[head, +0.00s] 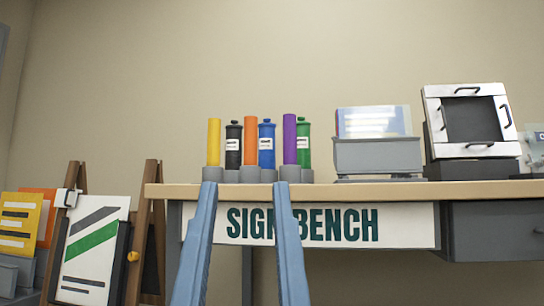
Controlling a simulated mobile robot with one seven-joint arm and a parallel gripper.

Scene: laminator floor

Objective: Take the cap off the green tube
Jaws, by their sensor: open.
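The green tube (304,154) stands upright on the bench in a row of coloured tubes. It has a white label, and a green cap (304,121) with a small knob is on its top. The purple cylinder (289,140) stands just to its left and close to it. The base of the green tube is partly hidden by a grey cup-like holder (289,173) in front.
Black (234,157) and blue (266,157) tubes and yellow and orange cylinders stand left of it. A grey tray (376,154) and a white-framed device (471,149) stand right on the bench (400,188).

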